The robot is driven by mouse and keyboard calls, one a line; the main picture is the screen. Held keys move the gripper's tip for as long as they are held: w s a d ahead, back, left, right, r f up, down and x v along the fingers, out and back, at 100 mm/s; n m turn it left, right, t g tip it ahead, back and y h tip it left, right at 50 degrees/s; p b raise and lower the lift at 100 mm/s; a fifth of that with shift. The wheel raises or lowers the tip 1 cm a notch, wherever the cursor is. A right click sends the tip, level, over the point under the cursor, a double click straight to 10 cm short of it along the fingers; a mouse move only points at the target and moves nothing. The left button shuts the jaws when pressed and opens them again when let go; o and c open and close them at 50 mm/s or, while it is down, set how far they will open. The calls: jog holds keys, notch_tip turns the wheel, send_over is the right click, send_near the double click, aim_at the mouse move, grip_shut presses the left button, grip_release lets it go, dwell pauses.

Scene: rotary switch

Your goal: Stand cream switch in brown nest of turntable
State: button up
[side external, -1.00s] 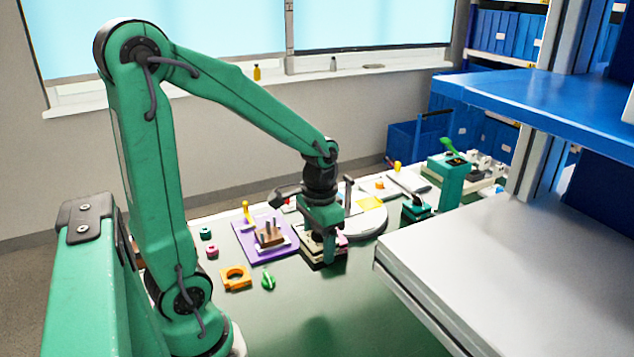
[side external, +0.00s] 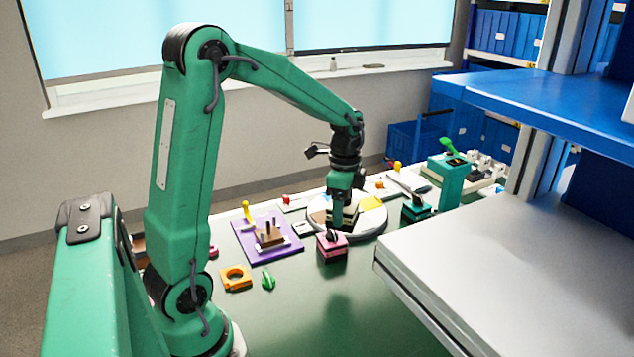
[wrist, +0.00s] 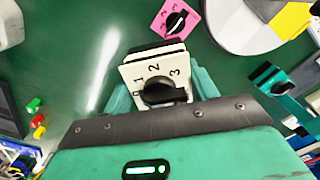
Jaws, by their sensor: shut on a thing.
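The cream switch (wrist: 140,70) has a black knob and printed numbers on its face. My gripper (side external: 345,200) is shut on it, and the switch also shows in the side view (side external: 350,215), in front of the turntable. In the wrist view the jaws (wrist: 160,98) lie on both sides of the switch. The turntable (side external: 371,226) is a pale disc with a yellow sector; part of it shows at the wrist view's upper right (wrist: 228,30).
A pink switch (side external: 332,250) with a black knob stands on the green table near the turntable's front edge. A purple plate (side external: 250,222) with a brown block is to the left. An orange ring (side external: 236,283) and green piece (side external: 268,280) lie nearer. A teal post (side external: 447,185) stands right.

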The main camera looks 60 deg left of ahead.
jog(key=w+a+m, duration=0.6)
jog(key=m, duration=0.2)
jog(key=shift+w+a+r+m, duration=0.2)
jog(key=shift+a+m, duration=0.05)
jog(key=shift+m, duration=0.15)
jog(key=a+f, duration=0.2)
jog(key=a, duration=0.2)
jog(key=a+f, duration=0.2)
jog(key=a, duration=0.1)
jog(key=s+a+f, duration=0.1)
jog(key=a+f, duration=0.2)
jog(key=a, duration=0.1)
jog(key=shift+a, duration=0.35)
jog(key=shift+f, duration=0.1)
jog(key=shift+f, duration=1.9)
jog(key=shift+f, duration=0.15)
